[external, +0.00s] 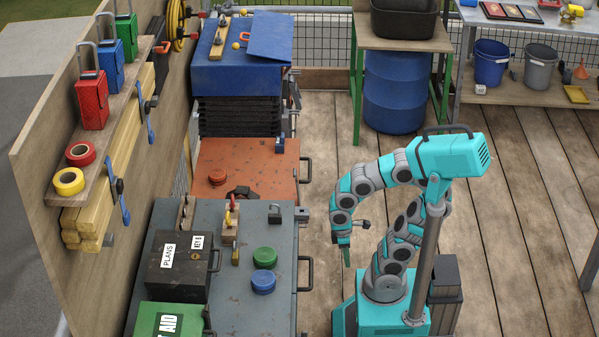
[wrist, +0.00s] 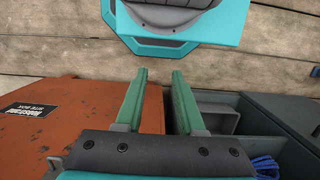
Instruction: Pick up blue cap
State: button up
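The blue cap (external: 263,282) is a low round disc lying on the grey chest top (external: 186,320), in front of a similar green cap (external: 265,257). My gripper (external: 346,262) hangs pointing down over the floor, to the right of the chest and clear of the caps. In the wrist view its two green fingers (wrist: 160,76) are apart with nothing between them. The blue cap does not show in the wrist view.
On the grey chest are a black PLANS box (external: 176,275), a green first-aid box (external: 170,318) and a padlock (external: 275,213). An orange chest (external: 255,160) behind carries a red cap (external: 217,177). The wrist view shows blue rope (wrist: 265,166). Floor (external: 330,170) behind my arm is clear.

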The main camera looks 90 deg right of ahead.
jog(key=shift+o, duration=0.2)
jog(key=o, duration=0.7)
